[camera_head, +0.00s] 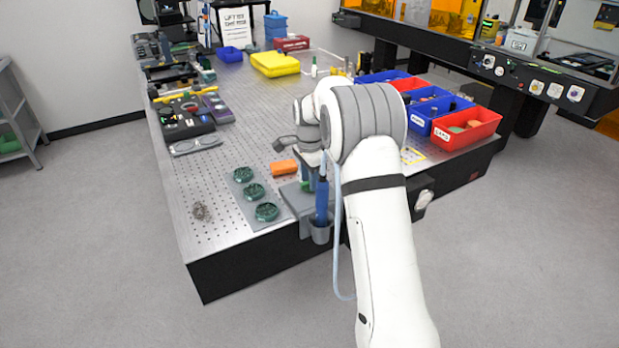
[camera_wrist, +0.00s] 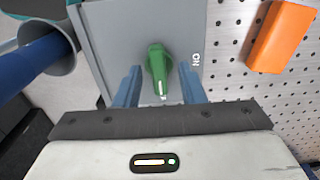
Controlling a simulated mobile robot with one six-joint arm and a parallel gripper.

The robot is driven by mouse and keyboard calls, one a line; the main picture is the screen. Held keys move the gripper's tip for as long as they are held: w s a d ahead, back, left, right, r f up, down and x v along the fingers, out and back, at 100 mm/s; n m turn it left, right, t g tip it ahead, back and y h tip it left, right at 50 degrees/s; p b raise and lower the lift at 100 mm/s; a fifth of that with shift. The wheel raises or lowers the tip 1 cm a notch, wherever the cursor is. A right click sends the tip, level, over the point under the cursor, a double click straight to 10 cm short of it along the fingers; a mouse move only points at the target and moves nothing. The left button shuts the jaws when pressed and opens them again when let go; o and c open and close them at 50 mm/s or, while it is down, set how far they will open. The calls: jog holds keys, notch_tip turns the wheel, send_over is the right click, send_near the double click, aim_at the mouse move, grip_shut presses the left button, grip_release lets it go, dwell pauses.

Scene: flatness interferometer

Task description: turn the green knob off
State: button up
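The green knob (camera_wrist: 158,70) stands on a grey panel (camera_wrist: 110,40) in the wrist view. Its white pointer mark faces my gripper, and the word "ON" is printed to the right of it. My gripper (camera_wrist: 163,78) is open, with one blue-grey finger on each side of the knob and a visible gap to both. In the head view, the grey panel (camera_head: 296,196) is at the table's front edge, and my arm partly covers the knob (camera_head: 307,186).
An orange block (camera_wrist: 280,38) lies right of the panel on the perforated table (camera_head: 215,230). A blue-handled tool (camera_head: 321,200) stands in a grey cup (camera_head: 321,234) at the front edge. Green round parts (camera_head: 254,192) lie left of the panel. Red and blue bins (camera_head: 483,136) stand at the right.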

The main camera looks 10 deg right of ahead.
notch_tip(320, 180, up, 8)
jog(key=shift+f+b, duration=0.1)
jog(key=shift+b, duration=0.2)
dwell(0.3)
